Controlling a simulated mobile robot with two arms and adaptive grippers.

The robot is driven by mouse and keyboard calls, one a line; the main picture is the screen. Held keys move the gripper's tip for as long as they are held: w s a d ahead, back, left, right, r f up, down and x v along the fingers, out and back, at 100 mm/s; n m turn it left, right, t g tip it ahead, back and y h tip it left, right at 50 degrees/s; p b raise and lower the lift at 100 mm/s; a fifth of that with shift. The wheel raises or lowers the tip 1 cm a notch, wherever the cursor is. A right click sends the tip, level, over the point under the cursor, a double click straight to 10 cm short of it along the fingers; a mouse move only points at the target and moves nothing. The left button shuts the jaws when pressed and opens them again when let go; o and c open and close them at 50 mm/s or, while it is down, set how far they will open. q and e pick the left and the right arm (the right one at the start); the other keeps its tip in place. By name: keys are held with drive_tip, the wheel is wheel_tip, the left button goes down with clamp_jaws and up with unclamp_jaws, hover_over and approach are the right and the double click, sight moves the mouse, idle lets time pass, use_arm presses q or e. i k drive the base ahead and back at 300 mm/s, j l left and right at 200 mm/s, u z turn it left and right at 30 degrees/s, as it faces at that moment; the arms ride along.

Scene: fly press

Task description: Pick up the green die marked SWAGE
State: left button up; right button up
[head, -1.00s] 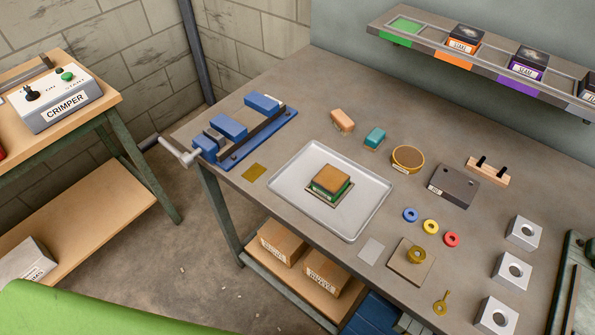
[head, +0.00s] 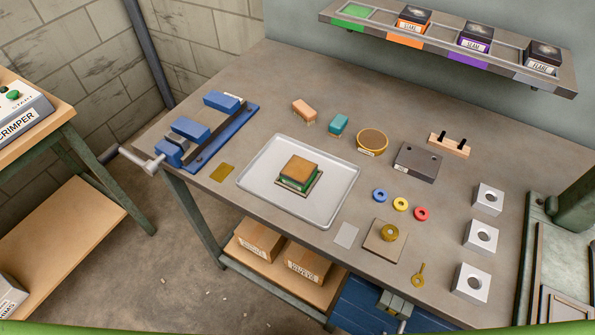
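The green die (head: 296,183) sits in the grey metal tray (head: 255,190) on the workbench in the head view. It is a squat block with a green band and a brown top, resting on a dark square plate. A label shows on its front, but the lettering is too small to read. Neither of my grippers is in view.
A blue vise (head: 200,130) stands left of the tray.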

sight(299, 171)
drive_tip(key=k+j+z, duration=0.1)
drive_tip(key=j, duration=0.3)
drive_tip(key=k+j+z, duration=0.15)
drive_tip(key=j, duration=0.2)
drive_tip(key=k+j+z, duration=0.1)
drive_tip(key=j, duration=0.25)
drive_tip(key=k+j+z, duration=0.1)
drive_tip(key=j, duration=0.25)
drive_tip(key=k, duration=0.1)
